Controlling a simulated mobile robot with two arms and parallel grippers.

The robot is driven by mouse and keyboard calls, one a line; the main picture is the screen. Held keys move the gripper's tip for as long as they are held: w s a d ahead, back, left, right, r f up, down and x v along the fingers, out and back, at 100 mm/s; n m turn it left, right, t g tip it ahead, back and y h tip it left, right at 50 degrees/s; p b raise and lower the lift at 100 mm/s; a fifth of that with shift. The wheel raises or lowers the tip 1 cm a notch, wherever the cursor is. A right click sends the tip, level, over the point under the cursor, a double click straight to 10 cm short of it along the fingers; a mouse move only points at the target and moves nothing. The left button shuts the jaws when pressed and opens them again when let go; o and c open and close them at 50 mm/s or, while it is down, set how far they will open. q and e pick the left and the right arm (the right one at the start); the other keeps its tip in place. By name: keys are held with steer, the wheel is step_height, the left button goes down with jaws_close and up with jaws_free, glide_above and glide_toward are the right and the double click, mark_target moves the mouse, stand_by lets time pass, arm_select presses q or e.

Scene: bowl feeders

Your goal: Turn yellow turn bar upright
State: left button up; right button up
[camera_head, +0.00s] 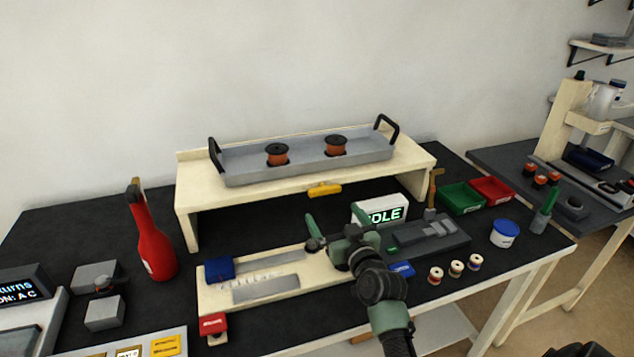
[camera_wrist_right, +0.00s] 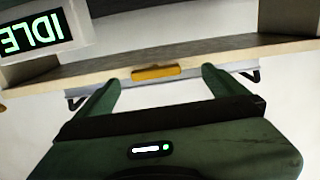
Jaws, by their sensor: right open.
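The yellow turn bar (camera_head: 324,190) is on the front edge of the raised cream shelf (camera_head: 300,181). It lies roughly horizontal, along the edge. It also shows in the right wrist view (camera_wrist_right: 156,72), between and beyond my fingertips. My right gripper (camera_head: 337,222) is open and empty, below and in front of the bar, apart from it. Its two green fingers show in the wrist view (camera_wrist_right: 160,88), one on each side of the bar in the picture. My left gripper is not in view.
A grey tray (camera_head: 245,178) with two copper spools stands on the shelf. Below it is a lit display box (camera_head: 381,211). A red bottle (camera_head: 154,240) stands at left; green (camera_head: 461,199) and red (camera_head: 491,190) bins stand at right. Free black tabletop shows under the shelf.

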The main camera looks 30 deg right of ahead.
mark_target(326, 192)
steer(key=w, duration=0.1)
steer(key=w+d+r, duration=0.1)
steer(key=r, duration=0.1)
steer(key=shift+w+d+h, duration=0.25)
steer(key=shift+w+h, duration=0.15)
steer(key=x, duration=0.3)
steer(key=shift+f, duration=0.2)
steer(key=shift+p+x, duration=0.3)
steer(key=shift+x, duration=0.55)
steer(key=shift+f, duration=0.1)
steer(key=c, duration=1.1)
steer(key=shift+c, duration=1)
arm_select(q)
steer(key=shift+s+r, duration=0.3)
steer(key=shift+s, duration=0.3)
